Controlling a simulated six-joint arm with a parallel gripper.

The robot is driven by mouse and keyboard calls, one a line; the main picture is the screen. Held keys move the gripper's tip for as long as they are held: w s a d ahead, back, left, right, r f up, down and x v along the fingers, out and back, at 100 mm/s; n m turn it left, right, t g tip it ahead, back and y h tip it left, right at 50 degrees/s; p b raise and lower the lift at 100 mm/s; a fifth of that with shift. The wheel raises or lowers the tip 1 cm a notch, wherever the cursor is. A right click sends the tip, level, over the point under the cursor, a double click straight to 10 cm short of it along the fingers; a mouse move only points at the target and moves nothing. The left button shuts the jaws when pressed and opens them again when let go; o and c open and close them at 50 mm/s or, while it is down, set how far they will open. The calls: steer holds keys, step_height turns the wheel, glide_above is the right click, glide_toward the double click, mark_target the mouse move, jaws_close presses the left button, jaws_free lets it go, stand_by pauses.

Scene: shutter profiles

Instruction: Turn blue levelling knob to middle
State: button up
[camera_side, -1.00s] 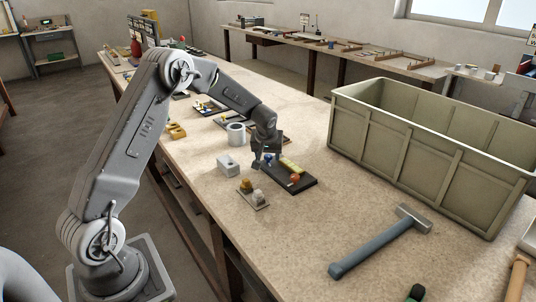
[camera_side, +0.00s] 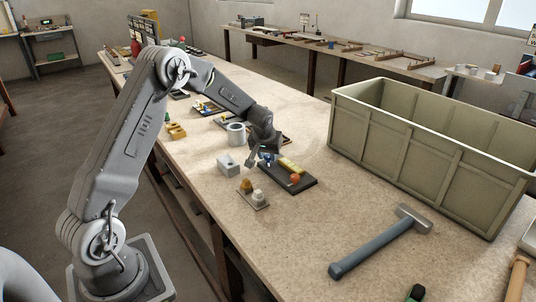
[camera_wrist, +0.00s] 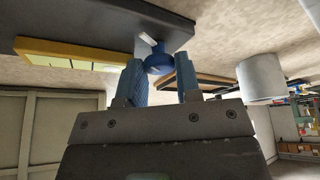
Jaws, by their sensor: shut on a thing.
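The blue levelling knob (camera_wrist: 158,62) sits on a dark base plate (camera_wrist: 60,22) in the wrist view, with a white pointer mark at its edge. My gripper (camera_wrist: 160,75) is shut on the knob, with its two blue-padded fingers on either side of it. In the side view my gripper (camera_side: 265,157) is low over the far end of the dark plate (camera_side: 300,186) and mostly hides the knob. A yellow scale strip (camera_wrist: 70,52) lies on the plate beside the knob. An orange knob (camera_side: 295,178) stands on the same plate.
A large green crate (camera_side: 400,150) and a hammer (camera_side: 385,242) are to the right.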

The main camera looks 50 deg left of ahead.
steer(key=m+h, duration=0.1)
steer(key=m, duration=0.2)
steer(key=m+h, duration=0.1)
steer(key=m, duration=0.2)
steer(key=shift+s+a+t, duration=0.1)
steer(key=shift+a+t, duration=0.05)
steer(key=shift+t, duration=0.25)
steer(key=m+h, duration=0.2)
steer(key=m, duration=0.3)
steer(key=shift+a+m, duration=0.1)
steer(key=shift+m, duration=0.3)
steer(key=shift+h, duration=0.3)
steer(key=o, duration=0.9)
steer(key=v, duration=1.3)
steer(key=shift+r, duration=0.45)
